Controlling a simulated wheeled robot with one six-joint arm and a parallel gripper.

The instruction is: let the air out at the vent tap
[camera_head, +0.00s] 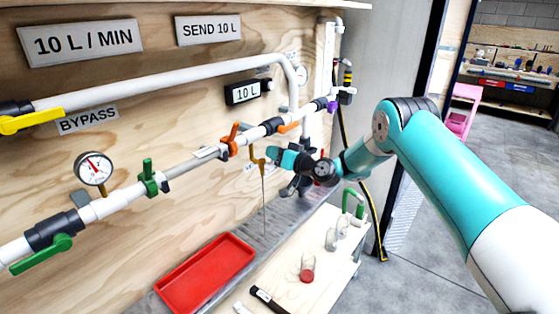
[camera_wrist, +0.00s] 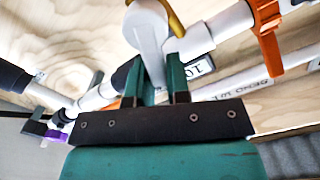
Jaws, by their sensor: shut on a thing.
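My gripper (camera_head: 273,156) is at the pipework on the plywood panel, just right of a brass-coloured bent fitting (camera_head: 258,160) under the main pipe. In the wrist view, my gripper's two teal fingers (camera_wrist: 155,82) are closed around a pale tapered part (camera_wrist: 153,62), which looks like the vent tap's handle. It widens into a rounded white end (camera_wrist: 146,26), with the brass-coloured piece (camera_wrist: 171,14) beside it. A thin vertical line (camera_head: 264,205) hangs below the brass fitting; I cannot tell whether it is water or a tube. My fingertips partly hide the handle.
An orange handle (camera_head: 230,140) is close left of my gripper. A green-handled valve (camera_head: 148,178), gauge (camera_head: 93,168) and yellow lever (camera_head: 30,122) are farther left. A red tray (camera_head: 207,275) and jars (camera_head: 308,268) stand below. Open floor is at right.

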